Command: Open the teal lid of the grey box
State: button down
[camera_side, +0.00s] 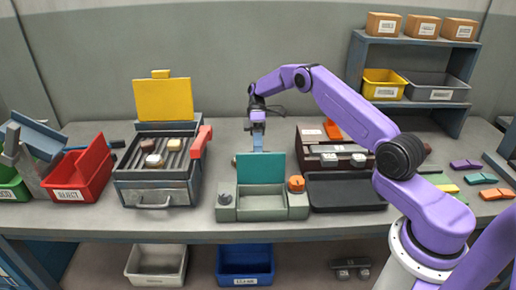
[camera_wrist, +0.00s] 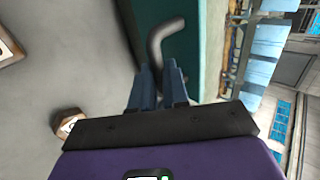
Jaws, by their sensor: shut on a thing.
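The teal lid (camera_side: 261,169) of the grey box (camera_side: 262,214) stands raised, about upright at the box's back edge, and the box's open inside shows below it. In the wrist view the lid (camera_wrist: 188,50) is a dark teal panel with a curved grey handle (camera_wrist: 157,42). My gripper (camera_side: 258,148) is just behind and above the lid's top edge. In the wrist view my gripper's blue fingers (camera_wrist: 160,72) are shut on this handle. The side view does not show the grip itself clearly.
An orange knob (camera_side: 296,183) and a dark knob (camera_side: 225,199) flank the box. A grill with a raised yellow lid (camera_side: 163,100) stands left, beside a red bin (camera_side: 80,178). A black tray (camera_side: 345,193) lies close on the right. A shelf (camera_side: 408,45) stands back right.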

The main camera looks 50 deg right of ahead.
jog(key=shift+w+d+f+g+y, duration=0.1)
jog(key=shift+f+g+y, duration=0.3)
jog(key=shift+f+g, duration=0.3)
jog(key=shift+w+f, duration=0.1)
jog(key=shift+f, duration=0.1)
jog(key=c, duration=1.1)
grip_release()
jog(key=shift+w+d+r, duration=0.1)
jog(key=shift+d, duration=0.05)
jog(key=shift+r, duration=0.25)
